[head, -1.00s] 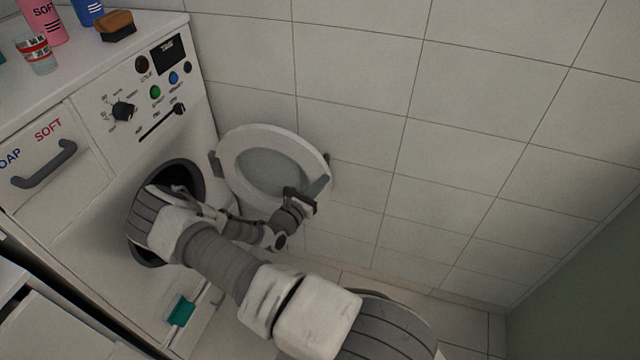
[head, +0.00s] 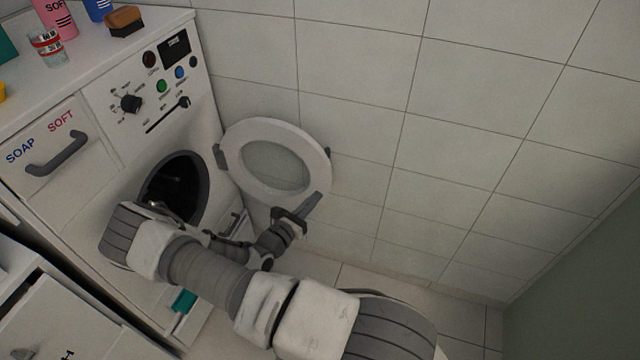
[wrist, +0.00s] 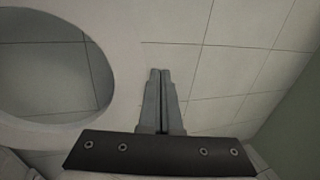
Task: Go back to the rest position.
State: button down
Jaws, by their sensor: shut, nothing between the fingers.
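My gripper (head: 300,208) is just below and in front of the open round door (head: 318,145) of the washing machine in the head view. In the wrist view my gripper (wrist: 160,72) has its two fingers together with nothing between them, pointing at the tiled wall. The door's ring and glass (wrist: 55,65) show at the left of the wrist view. I cannot tell from the head view whether the fingers touch the door rim. My arm crosses in front of the machine's lower front and partly hides the dark drum opening (head: 185,180).
The machine's top holds a glass (head: 48,47), a pink bottle (head: 55,18), a blue bottle (head: 97,8) and a brush (head: 124,20). A drawer handle (head: 57,154) sticks out at the left. The tiled wall (head: 450,130) is close behind the door. Floor shows at the lower right.

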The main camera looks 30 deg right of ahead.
jog(key=shift+s+a, duration=1.45)
jog(key=shift+a, duration=0.2)
jog(key=shift+r, duration=0.1)
jog(key=s+a+r+m+y+p, duration=0.3)
jog(key=s+a+r+m+y, duration=0.2)
jog(key=r, duration=1.1)
jog(key=s+a+r+m+y+p, duration=0.4)
jog(key=r+m, duration=0.6)
jog(key=r, duration=0.6)
jog(key=s+a+r+m+g+y+p, duration=0.1)
jog(key=s+a+r+m+y+p, duration=0.3)
jog(key=s+r, duration=0.5)
notch_tip(320, 180, up, 8)
jog(key=a+m+y, duration=0.2)
jog(key=m+y, duration=0.1)
jog(key=shift+f+y, duration=0.15)
jog(key=shift+y, duration=0.15)
jog(key=shift+s+a, duration=0.1)
jog(key=shift+a, duration=0.1)
